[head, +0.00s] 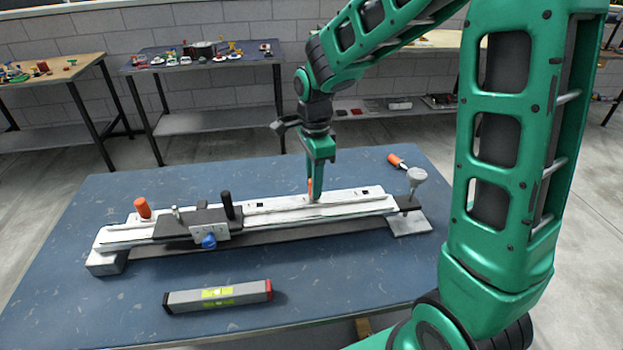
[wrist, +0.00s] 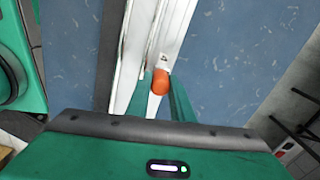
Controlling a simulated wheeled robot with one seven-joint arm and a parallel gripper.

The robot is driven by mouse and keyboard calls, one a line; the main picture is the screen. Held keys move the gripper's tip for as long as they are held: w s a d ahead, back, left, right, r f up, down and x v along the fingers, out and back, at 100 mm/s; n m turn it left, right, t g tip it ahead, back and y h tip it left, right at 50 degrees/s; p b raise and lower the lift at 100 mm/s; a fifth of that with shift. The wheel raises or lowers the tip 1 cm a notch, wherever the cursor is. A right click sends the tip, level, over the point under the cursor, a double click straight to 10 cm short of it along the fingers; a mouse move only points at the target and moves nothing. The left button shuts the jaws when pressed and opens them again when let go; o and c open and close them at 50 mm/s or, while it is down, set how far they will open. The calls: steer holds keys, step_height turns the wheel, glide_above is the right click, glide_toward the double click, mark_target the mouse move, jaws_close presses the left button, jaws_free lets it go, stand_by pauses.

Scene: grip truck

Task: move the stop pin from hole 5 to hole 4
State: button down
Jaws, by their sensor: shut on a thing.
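The stop pin (head: 310,184) has an orange top and sits between the fingers of my gripper (head: 312,187), over the right half of the pale rail (head: 345,207). My gripper points straight down and is shut on the pin. In the wrist view the orange pin top (wrist: 161,84) shows between the two green fingers, beside the rail (wrist: 140,50). The pin's lower end is hidden, so I cannot tell whether it is in a hole. Small dark marks show along the rail, but hole numbers are too small to read.
A dark carriage (head: 190,222) with a black post and blue knob (head: 209,241) sits left on the rail. An orange knob (head: 142,207) stands at the left end. A spirit level (head: 218,297) lies in front; an orange-handled tool (head: 397,160) lies behind. The blue table (head: 330,272) is clear at front right.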

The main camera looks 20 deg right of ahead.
steer(key=shift+f, duration=0.15)
steer(key=c, duration=1.5)
jaws_free()
step_height(320, 180, up, 11)
steer(key=shift+f, duration=0.1)
